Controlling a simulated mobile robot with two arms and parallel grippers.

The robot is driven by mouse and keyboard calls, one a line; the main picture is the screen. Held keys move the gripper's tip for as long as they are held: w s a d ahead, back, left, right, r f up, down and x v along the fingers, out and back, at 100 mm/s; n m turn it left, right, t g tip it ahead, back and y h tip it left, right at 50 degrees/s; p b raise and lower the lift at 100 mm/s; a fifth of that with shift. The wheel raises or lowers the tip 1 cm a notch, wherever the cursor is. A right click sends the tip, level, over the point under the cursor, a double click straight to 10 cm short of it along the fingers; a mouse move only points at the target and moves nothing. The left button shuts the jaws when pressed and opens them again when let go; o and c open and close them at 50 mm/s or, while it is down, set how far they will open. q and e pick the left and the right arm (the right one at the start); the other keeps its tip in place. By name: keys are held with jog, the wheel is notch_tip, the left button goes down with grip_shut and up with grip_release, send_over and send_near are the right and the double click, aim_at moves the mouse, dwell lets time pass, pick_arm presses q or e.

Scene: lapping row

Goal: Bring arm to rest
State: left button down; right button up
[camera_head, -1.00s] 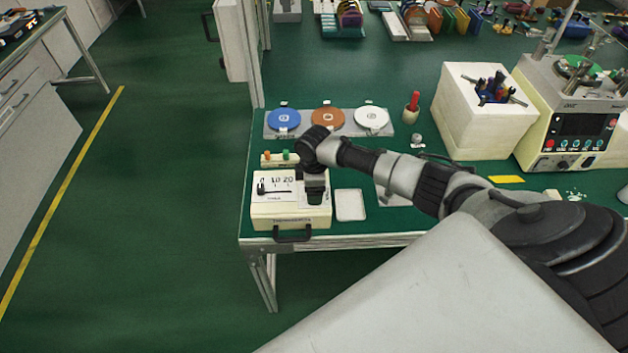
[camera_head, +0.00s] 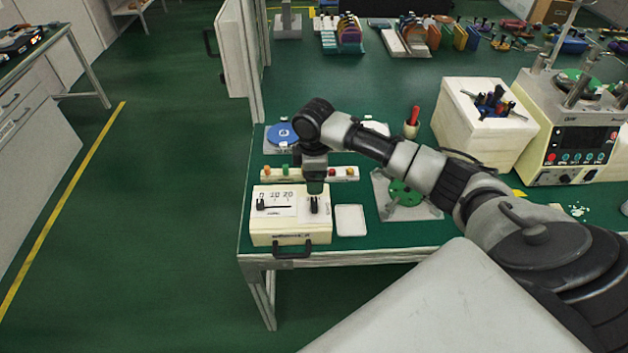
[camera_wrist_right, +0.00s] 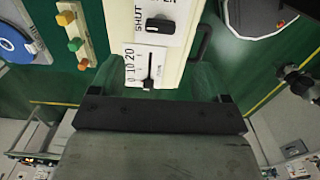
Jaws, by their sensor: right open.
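My right arm reaches in from the right in the head view. Its gripper (camera_head: 315,186) points down above the right part of a cream control box (camera_head: 290,236), near the table's front edge. In the wrist view the jaws (camera_wrist_right: 160,96) are apart with nothing between them. The box has a black slider (camera_head: 272,205) on a 0-10-20 scale and a black knob (camera_head: 314,204); in the wrist view the knob (camera_wrist_right: 160,24) lies beside the word SHUT. The gripper looks clear of both. My left gripper is not in view.
A blue disc (camera_head: 283,133), a strip of coloured buttons (camera_head: 345,173) and a green disc (camera_head: 404,192) on a plate lie around the arm. A white block (camera_head: 470,135) and a machine (camera_head: 565,150) stand at right. Open floor (camera_head: 150,230) is left.

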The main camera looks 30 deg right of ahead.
dwell(0.4)
jog(key=s+a+f+m+t+y, duration=0.1)
jog(key=s+a+f, duration=0.2)
jog(key=s+a, duration=0.4)
jog(key=s+a+f+m+t+y, duration=0.1)
jog(key=s+a+f, duration=0.2)
jog(key=s+a, duration=0.45)
jog(key=s+d+r+m+t+h, duration=0.1)
jog(key=s+d+r+m, duration=0.1)
jog(key=s+m, duration=0.35)
jog(key=s+d+r+m+t+h, duration=0.1)
jog(key=s+r+m, duration=0.15)
jog(key=s, duration=0.55)
notch_tip(320, 180, down, 28)
jog(key=g+b, duration=0.1)
jog(key=g, duration=0.1)
jog(key=s+d+f+g+b, duration=0.1)
jog(key=s+d+f, duration=0.1)
jog(key=s+f, duration=1.4)
jog(key=shift+s+d+f+n, duration=0.3)
jog(key=shift+s+d+f, duration=0.1)
jog(key=shift+f, duration=0.05)
